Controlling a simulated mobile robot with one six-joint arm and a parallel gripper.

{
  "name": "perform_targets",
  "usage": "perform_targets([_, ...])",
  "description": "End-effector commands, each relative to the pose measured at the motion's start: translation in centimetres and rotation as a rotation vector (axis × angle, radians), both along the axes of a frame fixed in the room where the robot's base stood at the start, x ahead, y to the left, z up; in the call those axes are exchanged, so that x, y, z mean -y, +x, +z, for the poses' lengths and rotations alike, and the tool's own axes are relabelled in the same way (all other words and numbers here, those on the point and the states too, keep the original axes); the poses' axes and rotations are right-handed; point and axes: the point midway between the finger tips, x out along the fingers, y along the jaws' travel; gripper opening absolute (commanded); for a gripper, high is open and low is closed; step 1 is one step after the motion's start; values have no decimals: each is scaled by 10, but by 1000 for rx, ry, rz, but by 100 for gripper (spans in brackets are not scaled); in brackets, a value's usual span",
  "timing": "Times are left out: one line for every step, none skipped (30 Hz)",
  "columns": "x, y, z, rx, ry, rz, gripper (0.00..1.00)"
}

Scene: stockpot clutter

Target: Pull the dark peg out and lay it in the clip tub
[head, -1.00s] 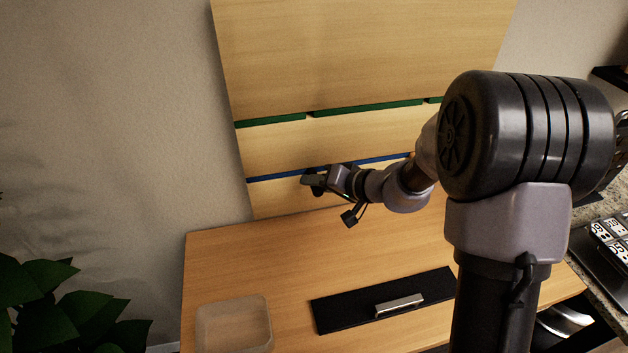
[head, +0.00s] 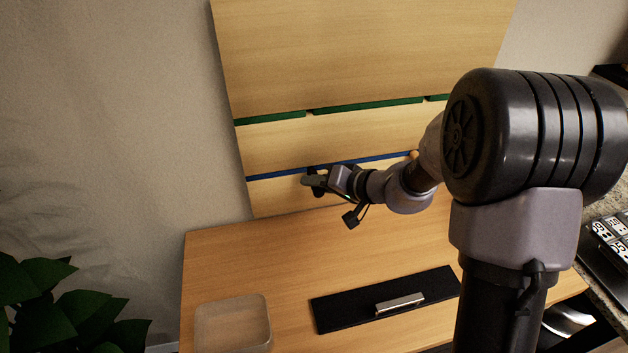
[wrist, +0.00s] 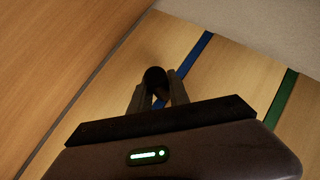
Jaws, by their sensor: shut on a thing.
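The dark peg (wrist: 155,76) shows in the wrist view as a dark rounded end between my fingertips, in front of the blue strip on the wooden board. My gripper (wrist: 159,96) is shut on it. In the head view my gripper (head: 313,181) is at the board's lower left, by the blue strip. The peg cannot be made out clearly there, and I cannot tell how much of it is still in the board. The clip tub (head: 233,322) is a translucent, open box at the front left of the wooden table. It looks empty.
The upright board (head: 350,50) has green and blue strips. A black plate (head: 345,312) with a metal bar (head: 399,304) lies on the table (head: 225,260), right of the tub. A plant (head: 45,310) stands at left.

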Motion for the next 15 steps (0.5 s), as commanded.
perform_targets([0,-1,-1,1,0,-1,0])
perform_targets([1,-2,-1,1,0,-1,0])
perform_targets([1,-3,-1,1,0,-1,0])
perform_targets([1,-4,-1,1,0,-1,0])
perform_targets([1,-5,-1,1,0,-1,0])
perform_targets([1,-6,-1,1,0,-1,0])
perform_targets([1,-6,-1,1,0,-1,0])
perform_targets([2,-7,-1,1,0,-1,0])
perform_targets([2,-9,-1,1,0,-1,0])
perform_targets([2,-10,-1,1,0,0,0])
perform_targets([2,-10,-1,1,0,0,0])
perform_targets([2,-12,-1,1,0,0,0])
perform_targets([2,-12,-1,1,0,0,0])
perform_targets([3,-13,-1,1,0,0,0])
perform_targets([3,-14,-1,1,0,0,0])
